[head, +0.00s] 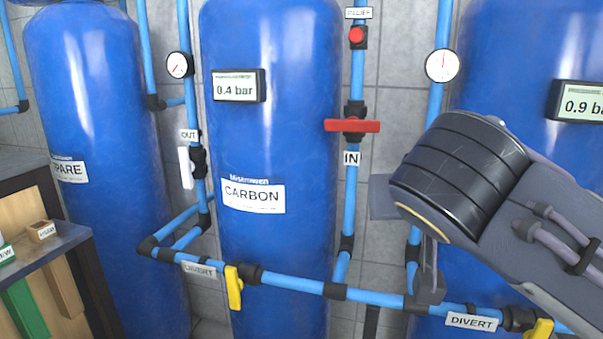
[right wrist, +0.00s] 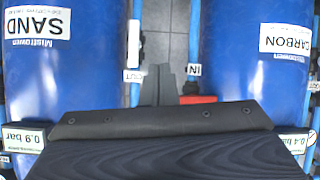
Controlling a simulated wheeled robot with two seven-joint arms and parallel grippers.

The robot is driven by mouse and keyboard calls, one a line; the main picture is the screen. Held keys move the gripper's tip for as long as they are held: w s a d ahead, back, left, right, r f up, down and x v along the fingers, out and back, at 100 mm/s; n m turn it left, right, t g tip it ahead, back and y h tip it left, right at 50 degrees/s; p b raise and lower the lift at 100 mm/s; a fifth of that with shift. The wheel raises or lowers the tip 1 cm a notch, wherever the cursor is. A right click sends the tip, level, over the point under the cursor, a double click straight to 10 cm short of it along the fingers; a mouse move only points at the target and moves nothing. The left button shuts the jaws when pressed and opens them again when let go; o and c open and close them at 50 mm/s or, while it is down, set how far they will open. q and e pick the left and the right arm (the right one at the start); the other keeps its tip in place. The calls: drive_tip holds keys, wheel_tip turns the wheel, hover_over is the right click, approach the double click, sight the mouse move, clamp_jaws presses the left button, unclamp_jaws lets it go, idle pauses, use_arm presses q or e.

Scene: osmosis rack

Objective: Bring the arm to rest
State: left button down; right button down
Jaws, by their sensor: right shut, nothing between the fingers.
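My right arm reaches in from the right in the head view, in front of the tank with the 0.9 bar display. Its gripper (head: 428,292) points down near the lower blue pipe, partly hidden by the wrist. In the right wrist view the fingers (right wrist: 159,88) are together with nothing between them. The red IN valve handle (head: 352,126) lies crosswise on its pipe, left of my wrist. It also shows beside the fingers in the right wrist view (right wrist: 198,99), apart from them as far as I can tell. My left gripper is not in view.
The CARBON tank (head: 268,240) stands in the middle, its display (head: 238,86) reading 0.4 bar. The SAND tank (right wrist: 80,70) shows in the right wrist view. Yellow DIVERT handles (head: 233,288) (head: 541,329) sit on the lower pipe. A wooden shelf unit (head: 70,238) stands at left.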

drive_tip(key=s+d+f+n+g+y, duration=0.1)
drive_tip(key=s+d+f+g, duration=0.2)
drive_tip(key=f, duration=0.5)
drive_tip(key=s+d+f+g+y, duration=0.1)
drive_tip(key=s+d+f, duration=0.2)
drive_tip(key=d+f, duration=0.35)
drive_tip(key=s+a+f+m+g+y, duration=0.1)
drive_tip(key=s+f+y, duration=0.1)
drive_tip(key=s+f, duration=0.55)
drive_tip(key=s+a+f+g+y, duration=0.15)
drive_tip(key=s+f, duration=0.25)
drive_tip(key=f, duration=0.6)
wheel_tip(320, 180, up, 24)
drive_tip(key=y+p, duration=0.1)
drive_tip(key=p, duration=2.3)
drive_tip(key=shift+s+a+r, duration=0.2)
drive_tip(key=shift+a, duration=0.2)
drive_tip(key=shift+t, duration=0.25)
